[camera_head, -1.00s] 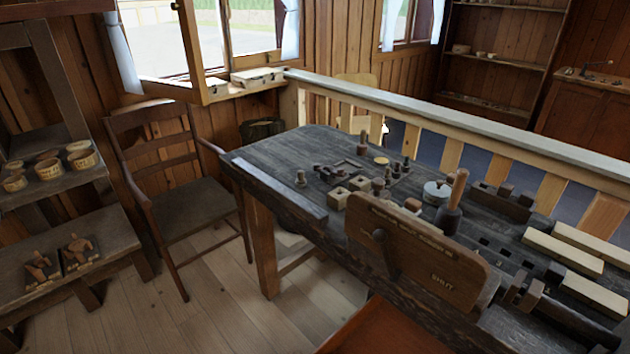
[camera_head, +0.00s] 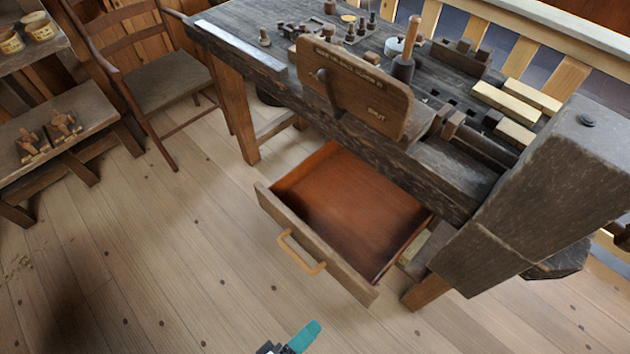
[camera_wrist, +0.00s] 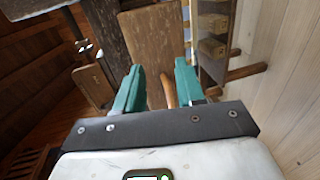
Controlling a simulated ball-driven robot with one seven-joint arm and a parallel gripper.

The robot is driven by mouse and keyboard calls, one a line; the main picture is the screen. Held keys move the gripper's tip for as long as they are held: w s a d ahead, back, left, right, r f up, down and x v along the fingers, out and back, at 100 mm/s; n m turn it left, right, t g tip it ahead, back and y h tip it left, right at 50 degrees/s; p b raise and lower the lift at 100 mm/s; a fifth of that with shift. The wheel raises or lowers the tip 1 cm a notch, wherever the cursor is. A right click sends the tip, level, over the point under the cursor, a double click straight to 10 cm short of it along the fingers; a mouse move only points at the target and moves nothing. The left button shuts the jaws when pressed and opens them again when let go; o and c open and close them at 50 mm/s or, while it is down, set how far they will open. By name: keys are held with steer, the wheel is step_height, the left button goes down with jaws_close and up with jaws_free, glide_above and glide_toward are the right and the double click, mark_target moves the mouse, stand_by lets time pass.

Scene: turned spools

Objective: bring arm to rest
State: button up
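My gripper (camera_wrist: 160,82) has two teal fingers standing apart in the wrist view, and I see nothing held between them. A curved tan piece shows behind the gap; I cannot tell whether the fingers touch it. The rest of my arm is out of that view.
An orange-brown drawer (camera_head: 345,205) stands pulled out under the dark workbench (camera_head: 240,45), its handle (camera_head: 300,255) facing the open floor. A chair (camera_head: 160,80) and low shelf (camera_head: 60,125) stand left. Bare floor (camera_head: 190,260) lies at lower left.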

steer(key=d+f+m+g+y, duration=0.35)
steer(key=d+m+g, duration=0.25)
steer(key=d+g, duration=0.85)
steer(key=s+d+r+m+t+y, duration=0.1)
steer(key=s+d+r+t+y, duration=0.1)
steer(key=d, duration=0.5)
steer(key=s+d+r+m+t+y, duration=0.2)
steer(key=d+r+y, duration=0.3)
steer(key=d+r, duration=0.1)
steer(key=shift+s+d+r, duration=0.2)
steer(key=shift+s+d, duration=0.1)
steer(key=shift+d, duration=0.6)
